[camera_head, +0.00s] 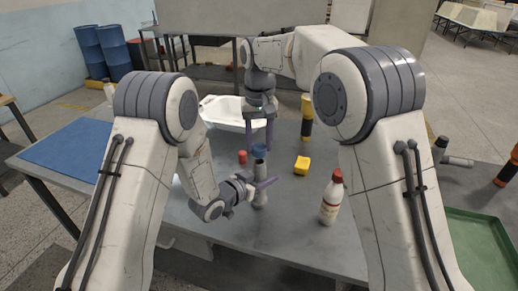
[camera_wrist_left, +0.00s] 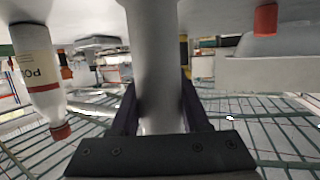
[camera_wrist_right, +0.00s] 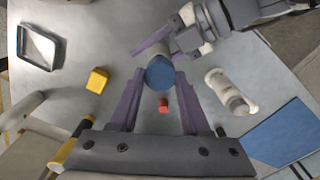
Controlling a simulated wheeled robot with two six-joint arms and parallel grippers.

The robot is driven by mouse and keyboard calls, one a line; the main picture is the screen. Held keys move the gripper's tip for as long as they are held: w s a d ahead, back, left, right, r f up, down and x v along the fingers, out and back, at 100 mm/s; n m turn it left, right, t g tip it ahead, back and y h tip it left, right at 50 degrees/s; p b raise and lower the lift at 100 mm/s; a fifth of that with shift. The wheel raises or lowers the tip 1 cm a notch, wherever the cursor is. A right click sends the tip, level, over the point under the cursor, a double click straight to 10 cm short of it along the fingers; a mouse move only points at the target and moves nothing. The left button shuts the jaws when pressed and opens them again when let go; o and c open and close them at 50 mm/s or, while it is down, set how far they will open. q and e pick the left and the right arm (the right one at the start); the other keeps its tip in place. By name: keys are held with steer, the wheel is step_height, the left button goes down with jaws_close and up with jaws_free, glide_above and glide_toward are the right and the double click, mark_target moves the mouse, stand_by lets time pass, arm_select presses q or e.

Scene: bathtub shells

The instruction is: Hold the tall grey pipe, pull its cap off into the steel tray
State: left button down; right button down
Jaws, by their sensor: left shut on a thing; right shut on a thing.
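The tall grey pipe (camera_head: 260,196) stands upright on the grey table. It fills the middle of the left wrist view (camera_wrist_left: 157,60). My left gripper (camera_head: 262,184) is shut around it from the left. The blue cap (camera_head: 259,150) is at the pipe's top; the right wrist view shows it from above (camera_wrist_right: 160,74). My right gripper (camera_wrist_right: 160,78) reaches down from above and is shut on the cap. A shallow metal-looking tray (camera_wrist_right: 38,47), apparently the steel tray, lies at upper left in the right wrist view. My right arm seems to hide it in the head view.
A white basin (camera_head: 226,120) stands behind the pipe. A small red piece (camera_head: 242,157) is left of the cap, a yellow block (camera_head: 301,165) to the right. A red-capped bottle (camera_head: 331,202) stands nearer. A yellow-black cylinder (camera_head: 307,118) is farther back. A blue mat (camera_head: 70,148) lies left.

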arm_select(q)
steer(key=shift+c, duration=1.5)
jaws_free()
